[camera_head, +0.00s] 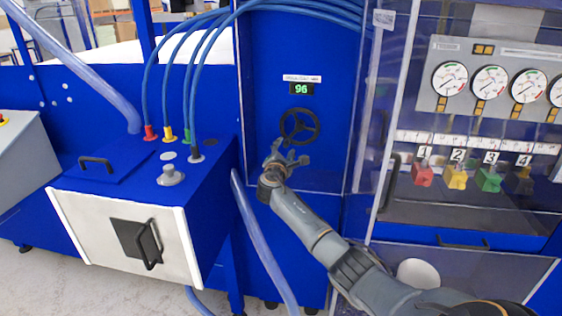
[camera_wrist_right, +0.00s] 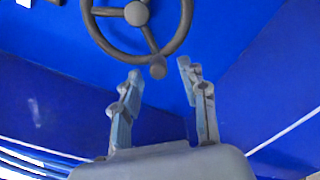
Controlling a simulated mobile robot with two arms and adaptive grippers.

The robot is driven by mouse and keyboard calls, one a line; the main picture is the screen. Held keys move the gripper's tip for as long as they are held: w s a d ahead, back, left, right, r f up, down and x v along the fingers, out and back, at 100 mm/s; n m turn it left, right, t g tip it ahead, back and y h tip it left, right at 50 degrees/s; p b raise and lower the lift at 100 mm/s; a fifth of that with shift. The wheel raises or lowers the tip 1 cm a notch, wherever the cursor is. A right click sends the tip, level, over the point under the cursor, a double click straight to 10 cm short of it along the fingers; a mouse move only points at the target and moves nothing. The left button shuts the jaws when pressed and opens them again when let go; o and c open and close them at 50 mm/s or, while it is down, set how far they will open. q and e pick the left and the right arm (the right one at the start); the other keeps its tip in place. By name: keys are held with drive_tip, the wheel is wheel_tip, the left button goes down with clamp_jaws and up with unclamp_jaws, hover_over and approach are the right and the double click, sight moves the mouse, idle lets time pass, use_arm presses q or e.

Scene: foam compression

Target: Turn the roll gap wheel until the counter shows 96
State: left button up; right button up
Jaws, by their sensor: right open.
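The roll gap wheel (camera_head: 300,126) is a dark spoked handwheel on the blue panel, and it also shows at the top of the right wrist view (camera_wrist_right: 137,14). A small knob (camera_wrist_right: 158,70) sits on its lower rim. The counter (camera_head: 301,88) above the wheel shows 96 in green digits. My right gripper (camera_head: 285,152) is just below the wheel. In the right wrist view its two fingers (camera_wrist_right: 160,85) are apart, with nothing between them, and the knob lies beyond the fingertips. My left gripper is out of view.
A blue box with a white front (camera_head: 88,235) and black handle stands at the left. Blue hoses (camera_head: 190,60) run over it. At the right, a clear-fronted cabinet holds pressure gauges (camera_head: 490,82) and coloured numbered valves (camera_head: 456,176). A clear tube (camera_head: 262,245) hangs below the wheel panel.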

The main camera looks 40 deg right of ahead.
drive_tip(key=v, duration=0.9)
drive_tip(key=shift+s, duration=0.2)
